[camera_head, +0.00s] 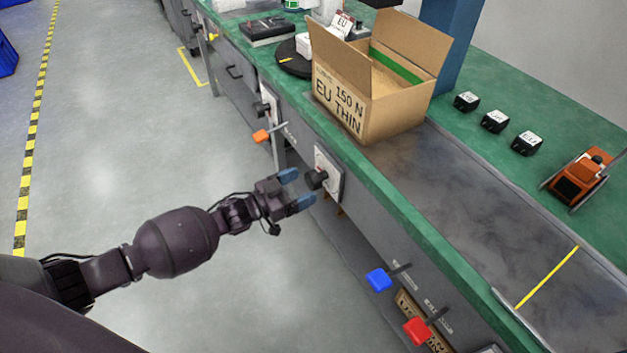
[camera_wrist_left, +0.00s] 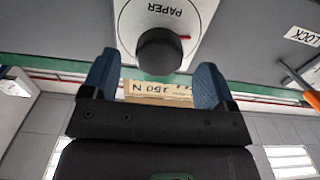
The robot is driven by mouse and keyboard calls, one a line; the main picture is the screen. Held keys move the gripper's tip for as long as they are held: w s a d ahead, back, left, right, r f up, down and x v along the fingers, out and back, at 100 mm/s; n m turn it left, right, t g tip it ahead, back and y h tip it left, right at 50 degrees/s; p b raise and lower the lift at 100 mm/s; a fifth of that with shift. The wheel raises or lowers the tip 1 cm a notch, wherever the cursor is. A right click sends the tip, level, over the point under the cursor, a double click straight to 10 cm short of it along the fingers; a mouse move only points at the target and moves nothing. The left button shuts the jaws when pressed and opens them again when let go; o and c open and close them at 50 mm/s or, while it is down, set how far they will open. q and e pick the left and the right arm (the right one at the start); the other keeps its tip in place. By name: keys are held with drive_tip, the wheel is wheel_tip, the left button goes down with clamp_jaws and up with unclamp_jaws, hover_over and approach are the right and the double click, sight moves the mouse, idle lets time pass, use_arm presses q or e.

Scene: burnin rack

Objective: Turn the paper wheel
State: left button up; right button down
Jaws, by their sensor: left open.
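The paper wheel (camera_head: 315,180) is a black round knob on a pale plate (camera_head: 332,166) fixed to the front of the green-edged bench. In the left wrist view the wheel (camera_wrist_left: 158,50) sits on a plate (camera_wrist_left: 172,16) marked PAPER. My left gripper (camera_head: 297,189) has two blue fingers, spread apart, just in front of the wheel. In the left wrist view the gripper (camera_wrist_left: 155,78) is open, with one finger to each side of the wheel and gaps to it. I cannot tell whether the tips reach past its face. My right gripper does not show.
An open cardboard box (camera_head: 375,112) stands on the bench above the plate. An orange lever (camera_head: 261,136), a blue lever (camera_head: 378,279) and a red lever (camera_head: 416,330) stick out from the bench front. The floor to the left is clear.

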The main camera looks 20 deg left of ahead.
sight(309, 183)
use_arm(q)
drive_tip(key=shift+x, duration=1.9)
drive_tip(key=c, duration=0.9)
